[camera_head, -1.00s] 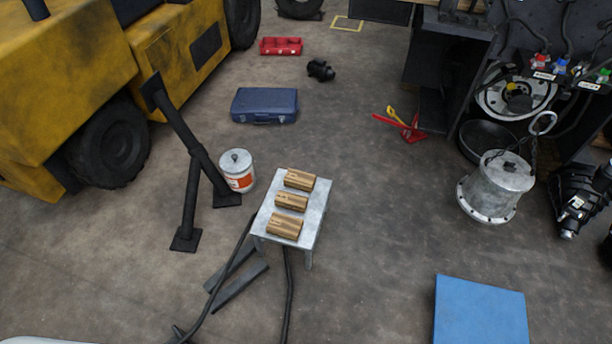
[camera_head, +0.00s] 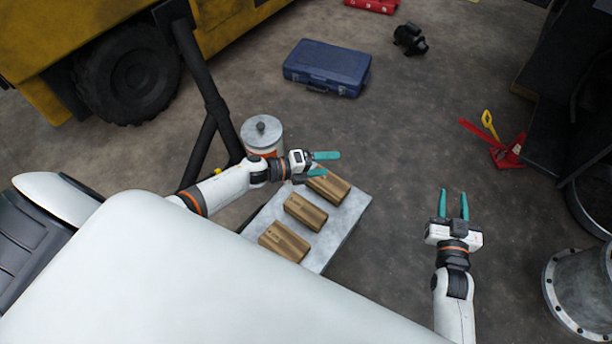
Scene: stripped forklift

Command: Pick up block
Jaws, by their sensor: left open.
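Three brown wooden blocks stand in a row on a small grey metal table (camera_head: 345,225): the far block (camera_head: 329,186), the middle block (camera_head: 305,212) and the near block (camera_head: 284,241). My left gripper (camera_head: 326,164) is open, with teal fingers pointing right, at the far block. One finger overlaps the far block's upper left end in the picture; I cannot tell whether it touches. My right gripper (camera_head: 453,205) is open and empty, fingers pointing away from me, over the floor to the right of the table.
A white bucket with a grey lid (camera_head: 262,134) and a black stand (camera_head: 207,90) are left of the table. A blue case (camera_head: 327,68) lies beyond. A red tool (camera_head: 494,142) and a grey metal drum (camera_head: 582,290) are at right. Floor between is clear.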

